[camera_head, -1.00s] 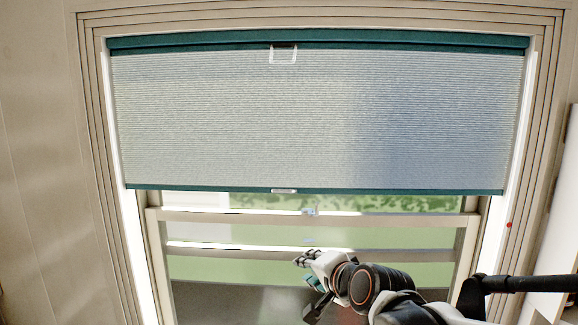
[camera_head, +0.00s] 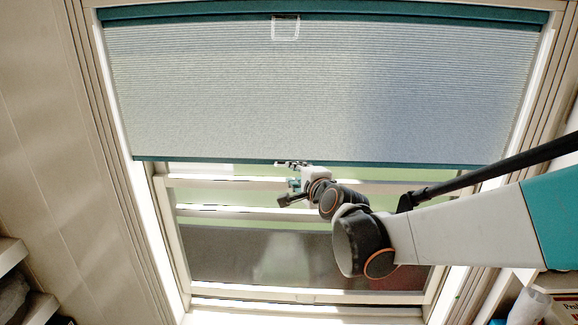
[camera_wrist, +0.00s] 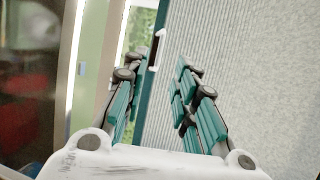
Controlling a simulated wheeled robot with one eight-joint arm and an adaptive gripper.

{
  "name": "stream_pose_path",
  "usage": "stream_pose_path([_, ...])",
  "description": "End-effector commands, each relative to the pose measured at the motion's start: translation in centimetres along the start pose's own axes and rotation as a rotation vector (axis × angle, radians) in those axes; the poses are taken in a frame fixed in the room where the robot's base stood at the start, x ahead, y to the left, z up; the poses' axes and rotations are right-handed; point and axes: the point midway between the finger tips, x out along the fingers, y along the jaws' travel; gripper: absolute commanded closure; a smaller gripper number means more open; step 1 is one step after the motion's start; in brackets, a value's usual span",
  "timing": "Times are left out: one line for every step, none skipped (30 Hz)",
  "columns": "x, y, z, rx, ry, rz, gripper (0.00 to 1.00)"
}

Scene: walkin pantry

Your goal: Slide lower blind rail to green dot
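The lower blind rail (camera_head: 420,165) is a thin teal bar along the bottom of the pale pleated blind (camera_head: 220,90). My gripper (camera_head: 293,168) is at the rail's middle, by its small pull tab, which it largely covers in the head view. In the wrist view the rail (camera_wrist: 146,78) runs steeply between my gripper's (camera_wrist: 158,80) two spread teal-padded fingers, beyond them. The tab (camera_wrist: 155,47) shows near the fingertips. The gripper is open, and I cannot tell whether it touches the rail. I cannot make out a green dot in either view.
A teal top rail (camera_head: 400,12) and a clear upper tab (camera_head: 285,27) are above. Below the blind, the window sash (camera_head: 230,183) has crossbars close to my arm. The window casing (camera_head: 100,120) borders the left. Shelves with items stand at the lower corners.

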Motion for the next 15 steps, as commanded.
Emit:
stream_pose_path([1.1,0.1,0.0,-0.001,0.0,0.0,0.74])
stream_pose_path([1.7,0.1,0.0,-0.001,0.0,0.0,0.74])
stream_pose_path([2.4,0.1,0.0,0.0,0.0,0.0,0.74])
stream_pose_path([3.0,0.1,0.0,0.0,0.0,0.0,0.74])
stream_pose_path([3.5,0.1,0.0,-0.001,0.0,0.0,0.74])
stream_pose_path([4.2,0.1,0.0,-0.002,0.0,0.0,0.74])
stream_pose_path([4.8,0.1,0.0,-0.002,0.0,0.0,0.74])
stream_pose_path([5.3,0.1,0.0,-0.002,0.0,0.0,0.74])
stream_pose_path([6.0,0.0,0.0,-0.001,-0.001,0.0,0.74])
stream_pose_path([6.5,0.0,0.0,0.0,-0.001,0.0,0.74])
stream_pose_path([7.0,0.0,0.0,-0.001,-0.001,0.001,0.74])
stream_pose_path([7.5,0.0,0.0,-0.001,-0.001,0.001,0.74])
stream_pose_path([7.9,0.0,0.0,-0.002,-0.001,0.001,0.74])
stream_pose_path([8.2,0.0,0.0,-0.002,-0.001,0.001,0.74])
stream_pose_path([8.7,0.0,0.0,-0.002,0.0,0.001,0.74])
